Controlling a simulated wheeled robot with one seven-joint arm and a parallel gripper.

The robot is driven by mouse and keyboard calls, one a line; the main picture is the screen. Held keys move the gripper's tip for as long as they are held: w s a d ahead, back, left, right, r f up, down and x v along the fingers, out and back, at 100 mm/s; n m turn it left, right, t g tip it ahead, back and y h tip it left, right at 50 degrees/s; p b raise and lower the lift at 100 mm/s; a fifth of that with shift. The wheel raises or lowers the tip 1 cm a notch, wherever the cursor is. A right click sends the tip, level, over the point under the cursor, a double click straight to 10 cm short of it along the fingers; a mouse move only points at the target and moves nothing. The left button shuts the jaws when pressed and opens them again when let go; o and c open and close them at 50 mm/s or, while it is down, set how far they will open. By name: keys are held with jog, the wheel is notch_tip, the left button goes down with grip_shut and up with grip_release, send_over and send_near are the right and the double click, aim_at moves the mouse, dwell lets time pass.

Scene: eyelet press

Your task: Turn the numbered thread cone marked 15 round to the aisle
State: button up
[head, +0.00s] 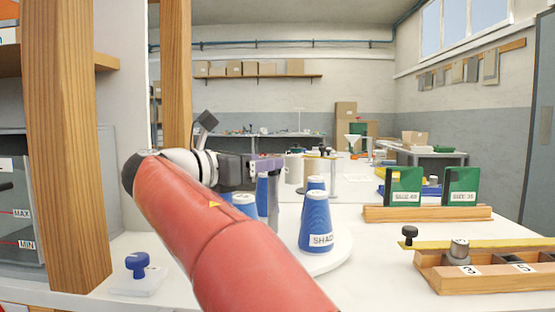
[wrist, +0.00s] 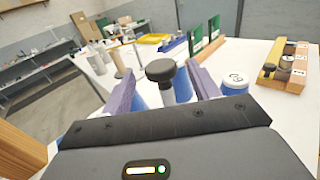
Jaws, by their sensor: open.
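Several blue thread cones stand on a white round stand (head: 330,262) in the head view. The nearest blue cone (head: 315,214) has a white label reading "SHAD", partly cut off by its curve. Another blue cone (head: 315,183) stands behind it, and a further blue cone (head: 245,201) is partly hidden by my arm. No mark 15 is readable. My gripper (head: 266,165) is over the left part of the stand, its purple fingers apart. In the wrist view, a black knob (wrist: 160,70) shows between the fingers; no hold is visible. A blue cone with a marked white top (wrist: 236,78) is right of them.
A wooden post (head: 62,140) stands close on the left. A blue-knobbed block (head: 137,272) lies near it. On the right are green boxes (head: 403,186) on a wooden rail and a wooden rack (head: 470,270) with a black knob. White tabletop lies clear between stand and rack.

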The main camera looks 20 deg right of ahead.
jog(key=x, duration=0.5)
jog(key=shift+w+d, duration=0.15)
jog(key=shift+d, duration=0.25)
grip_shut()
